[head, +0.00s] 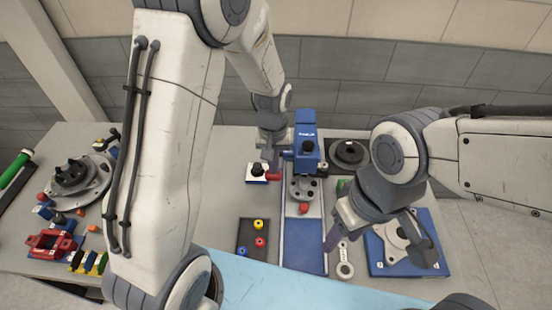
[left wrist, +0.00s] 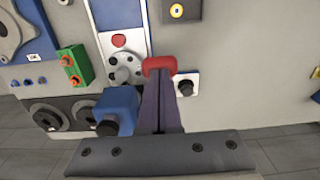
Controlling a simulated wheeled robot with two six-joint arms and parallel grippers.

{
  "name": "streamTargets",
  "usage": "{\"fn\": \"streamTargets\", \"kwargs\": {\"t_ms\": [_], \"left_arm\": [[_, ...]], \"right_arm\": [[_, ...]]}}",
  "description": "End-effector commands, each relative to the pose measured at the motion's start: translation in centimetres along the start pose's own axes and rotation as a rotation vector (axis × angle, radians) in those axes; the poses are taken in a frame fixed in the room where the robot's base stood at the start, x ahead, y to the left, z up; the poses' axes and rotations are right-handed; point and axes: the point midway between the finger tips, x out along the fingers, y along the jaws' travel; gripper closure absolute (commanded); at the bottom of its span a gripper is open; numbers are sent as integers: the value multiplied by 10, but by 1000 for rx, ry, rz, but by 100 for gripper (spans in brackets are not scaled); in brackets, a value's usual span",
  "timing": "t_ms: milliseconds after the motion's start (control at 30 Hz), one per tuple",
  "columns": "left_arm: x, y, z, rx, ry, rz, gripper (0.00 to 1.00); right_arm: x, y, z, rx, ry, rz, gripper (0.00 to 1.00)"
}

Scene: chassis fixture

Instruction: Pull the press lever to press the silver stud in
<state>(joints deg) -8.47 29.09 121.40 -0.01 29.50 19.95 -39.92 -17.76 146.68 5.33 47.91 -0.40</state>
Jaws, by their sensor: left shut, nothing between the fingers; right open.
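The blue press (head: 306,152) stands at the back middle of the table. Its red lever handle (head: 273,177) sticks out to the left and also shows in the left wrist view (left wrist: 159,64). My left gripper (head: 268,157) is shut and empty, its fingertips (left wrist: 159,78) right at the red handle; I cannot tell whether they touch. A grey round part with holes (head: 305,188) sits under the press head and shows in the left wrist view (left wrist: 124,70). I cannot make out the silver stud. My right gripper (head: 380,245) is open, above the blue plate at right.
A dark tray (head: 244,248) with yellow and red pieces lies left of the blue press track (head: 304,257). A white block with a black knob (head: 256,172) stands beside the lever. The blue plate (head: 440,262) lies at right. A grey flanged part (head: 80,182) is at far left.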

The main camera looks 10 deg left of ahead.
Motion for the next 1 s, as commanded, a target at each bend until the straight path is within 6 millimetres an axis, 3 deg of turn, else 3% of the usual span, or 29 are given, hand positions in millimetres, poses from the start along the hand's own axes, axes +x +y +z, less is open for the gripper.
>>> {"fn": "streamTargets", "kwargs": {"t_ms": [1000], "left_arm": [[15, 0, 6, 0, 0, 0, 100]], "right_arm": [[11, 1, 1, 0, 0, 0, 50]]}}
